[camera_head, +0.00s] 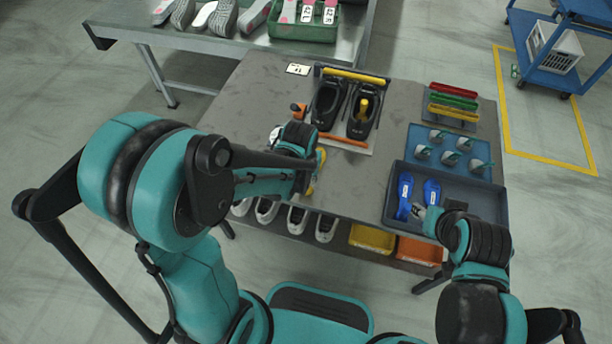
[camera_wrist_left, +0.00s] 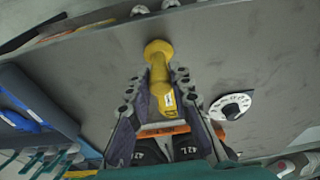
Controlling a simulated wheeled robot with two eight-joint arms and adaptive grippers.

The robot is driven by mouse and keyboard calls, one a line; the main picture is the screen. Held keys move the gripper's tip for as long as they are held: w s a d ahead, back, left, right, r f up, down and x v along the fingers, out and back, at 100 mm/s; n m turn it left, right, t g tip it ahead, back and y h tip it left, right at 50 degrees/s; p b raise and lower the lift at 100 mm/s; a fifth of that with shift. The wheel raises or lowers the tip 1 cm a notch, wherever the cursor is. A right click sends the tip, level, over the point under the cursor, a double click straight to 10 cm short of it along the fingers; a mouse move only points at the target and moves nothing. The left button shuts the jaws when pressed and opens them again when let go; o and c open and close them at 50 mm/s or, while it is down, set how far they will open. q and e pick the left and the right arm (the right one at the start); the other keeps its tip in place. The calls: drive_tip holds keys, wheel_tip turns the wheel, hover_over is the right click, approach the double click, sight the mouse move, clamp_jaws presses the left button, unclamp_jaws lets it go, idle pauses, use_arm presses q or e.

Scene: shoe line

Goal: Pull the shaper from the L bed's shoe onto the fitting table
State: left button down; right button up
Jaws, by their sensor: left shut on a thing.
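My left gripper (camera_wrist_left: 160,100) is shut on a yellow shaper (camera_wrist_left: 160,75) with a round knob end. It holds it over the grey fitting table (camera_head: 255,85); whether the shaper touches the table I cannot tell. In the head view the gripper (camera_head: 315,172) is partly hidden by my arm, with a bit of yellow showing. Two black shoes stand on the bed behind it. The left shoe (camera_head: 326,104) looks empty, and the right shoe (camera_head: 355,122) has a yellow shaper (camera_head: 363,106) in it. My right gripper (camera_head: 424,214) is over the blue tray, its fingers too small to read.
The blue tray (camera_head: 480,200) at the right holds blue shoe parts (camera_head: 405,190). Red, green and yellow bars (camera_head: 453,103) lie behind it. A white dial (camera_wrist_left: 231,105) sits on the table beside my left gripper. A bench with soles and a green crate (camera_head: 300,30) stands behind.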

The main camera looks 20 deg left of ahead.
use_arm(q)
drive_tip(key=c, duration=1.3)
unclamp_jaws()
drive_tip(key=shift+r, duration=0.1)
wheel_tip(320, 180, up, 9)
drive_tip(key=p, duration=0.7)
